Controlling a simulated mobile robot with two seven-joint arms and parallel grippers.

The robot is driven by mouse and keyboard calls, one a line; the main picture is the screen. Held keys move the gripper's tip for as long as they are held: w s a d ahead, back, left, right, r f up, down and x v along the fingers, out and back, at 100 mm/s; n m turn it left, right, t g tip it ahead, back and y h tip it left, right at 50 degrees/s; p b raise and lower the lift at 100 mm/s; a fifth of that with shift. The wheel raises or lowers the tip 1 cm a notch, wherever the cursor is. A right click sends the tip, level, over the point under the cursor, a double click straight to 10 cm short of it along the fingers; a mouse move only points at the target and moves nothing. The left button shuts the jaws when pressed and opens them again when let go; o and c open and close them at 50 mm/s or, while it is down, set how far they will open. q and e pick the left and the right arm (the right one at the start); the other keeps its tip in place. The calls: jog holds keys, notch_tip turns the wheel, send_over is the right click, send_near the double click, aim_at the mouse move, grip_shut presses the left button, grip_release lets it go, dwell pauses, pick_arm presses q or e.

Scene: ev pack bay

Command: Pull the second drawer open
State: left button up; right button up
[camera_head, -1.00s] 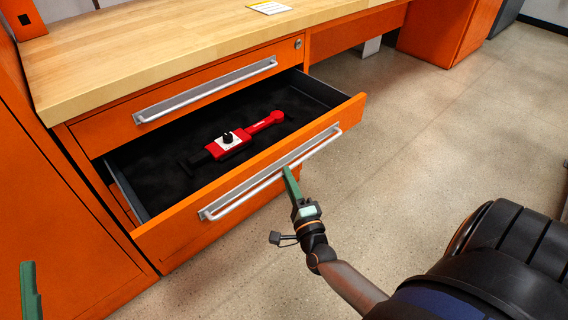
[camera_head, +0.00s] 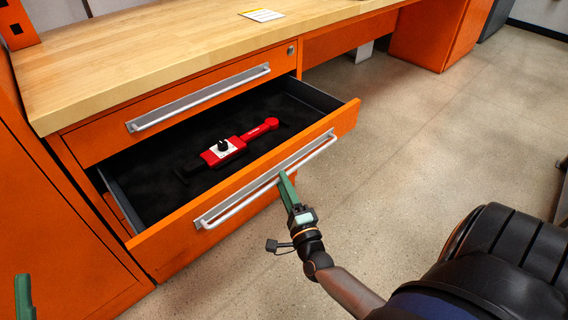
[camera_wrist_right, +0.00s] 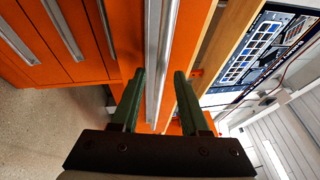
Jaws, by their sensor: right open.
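The second drawer (camera_head: 250,170), orange with a dark lined inside, stands pulled out below the shut top drawer (camera_head: 90,140). Its long silver bar handle (camera_head: 225,211) runs along the front. My right gripper (camera_head: 284,178) is open at the handle, near its middle. In the right wrist view the bar (camera_wrist_right: 163,50) runs between the two green fingers (camera_wrist_right: 160,82), with gaps showing on both sides. A red and black tool (camera_head: 225,150) with a white plate lies inside the drawer. Of my left gripper (camera_head: 24,297), only a green finger shows at the lower left.
The wooden worktop (camera_head: 170,45) overhangs the drawers, with a small label card (camera_head: 261,15) on it. An orange cabinet (camera_head: 50,220) stands close on the left. The floor (camera_head: 440,150) in front and to the right is clear.

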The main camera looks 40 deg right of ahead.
pick_arm(q)
jog(key=f+y, duration=0.1)
jog(key=w+f+n+g+y, duration=0.1)
jog(key=f, duration=0.1)
jog(key=w+f+n+y+p, duration=0.1)
jog(key=f, duration=0.1)
jog(key=shift+w+a+f+g, duration=0.1)
jog(key=shift+w+a+g, duration=0.15)
jog(key=shift+a+g, duration=0.05)
pick_arm(e)
jog(key=v, duration=1.2)
jog(key=shift+s, duration=0.25)
pick_arm(q)
jog(key=shift+s+f, duration=0.1)
pick_arm(e)
jog(key=shift+a, duration=0.1)
